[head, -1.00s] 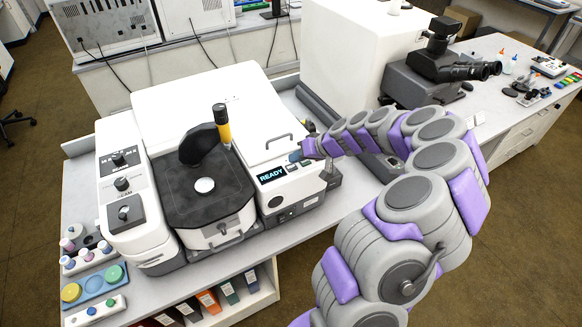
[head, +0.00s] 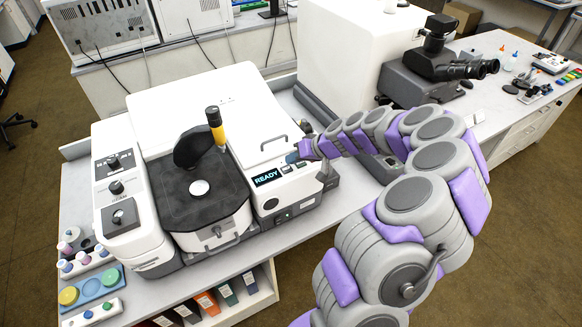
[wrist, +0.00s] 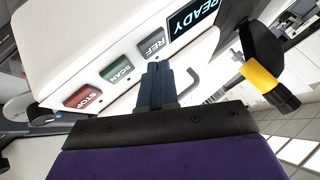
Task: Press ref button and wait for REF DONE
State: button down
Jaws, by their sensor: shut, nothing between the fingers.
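The infrared microscope (head: 190,105) stands on the bench, its small display (head: 268,178) reading READY; the display also shows in the wrist view (wrist: 192,18). In the wrist view the grey REF button (wrist: 153,47) sits between the display and the green SCAN button (wrist: 117,69), with the red STOP button (wrist: 82,96) beyond. My gripper (wrist: 156,72) is shut and empty, its blue fingertips just below the REF button. I cannot tell whether they touch it.
A handle (head: 273,141) stands on the white lid behind the panel. Trays of coloured pots (head: 92,287) lie at the left. A binocular microscope (head: 435,65) stands at the right.

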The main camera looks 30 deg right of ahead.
jog(key=shift+a+r, duration=0.15)
jog(key=shift+a, duration=1.25)
jog(key=shift+d+f, duration=0.2)
jog(key=shift+d, duration=0.85)
jog(key=shift+d+f+b, duration=0.2)
jog(key=shift+f+b, duration=0.05)
jog(key=shift+b, duration=0.25)
jog(key=shift+a, duration=0.7)
jog(key=shift+d+f, duration=0.2)
jog(key=shift+d, duration=0.55)
jog(key=shift+a+f+b, duration=0.1)
jog(key=shift+a+b, duration=0.3)
jog(key=shift+a, duration=0.2)
jog(key=shift+d, duration=0.35)
jog(key=shift+a+r, duration=0.5)
jog(key=shift+r, duration=0.25)
